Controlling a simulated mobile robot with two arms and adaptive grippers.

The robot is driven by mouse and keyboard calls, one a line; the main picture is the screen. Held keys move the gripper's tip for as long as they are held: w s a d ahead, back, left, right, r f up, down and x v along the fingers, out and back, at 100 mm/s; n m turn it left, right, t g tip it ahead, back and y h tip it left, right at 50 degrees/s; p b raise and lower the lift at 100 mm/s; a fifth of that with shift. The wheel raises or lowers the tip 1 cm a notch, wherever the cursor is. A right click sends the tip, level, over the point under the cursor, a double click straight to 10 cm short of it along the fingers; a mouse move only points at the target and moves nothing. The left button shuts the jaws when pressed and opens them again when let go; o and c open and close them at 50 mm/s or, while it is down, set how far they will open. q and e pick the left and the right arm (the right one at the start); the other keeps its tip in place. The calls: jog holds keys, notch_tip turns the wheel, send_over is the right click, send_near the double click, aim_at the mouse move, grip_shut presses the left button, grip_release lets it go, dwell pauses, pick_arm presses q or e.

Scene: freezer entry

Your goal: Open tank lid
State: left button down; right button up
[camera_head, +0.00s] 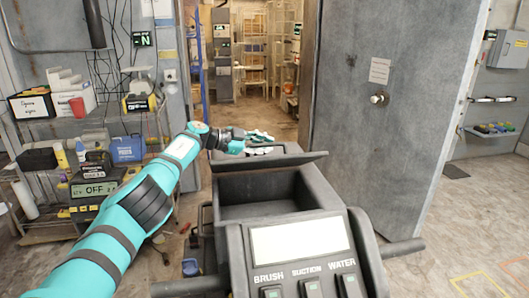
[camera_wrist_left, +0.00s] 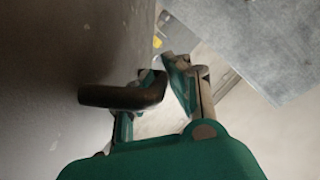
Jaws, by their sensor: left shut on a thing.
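The grey cleaning machine has a tank (camera_head: 270,207) with its dark recess showing. The tank lid (camera_head: 268,163) is raised at the far side of the recess, seen close to edge-on. My left gripper (camera_head: 260,143) is just beyond the lid's upper edge. In the left wrist view, the fingers of the left gripper (camera_wrist_left: 155,100) are shut on a dark bar-shaped handle (camera_wrist_left: 120,97) that sticks out from a dark flat surface (camera_wrist_left: 60,70). The lid partly hides the contact in the head view. My right gripper is not in view.
The control panel (camera_head: 300,246) with BRUSH, SUCTION and WATER buttons is at the near side. A large grey door (camera_head: 395,130) stands close on the right. Cluttered shelves (camera_head: 85,150) are on the left. An open doorway (camera_head: 260,75) leads to racks behind.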

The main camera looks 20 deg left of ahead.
pick_arm(q)
jog(key=shift+a+r, duration=0.1)
jog(key=shift+a, duration=0.05)
dwell(0.3)
jog(key=c, duration=1.3)
grip_release()
jog(key=shift+w, duration=0.1)
jog(key=shift+c, duration=0.2)
jog(key=shift+v, duration=5.95)
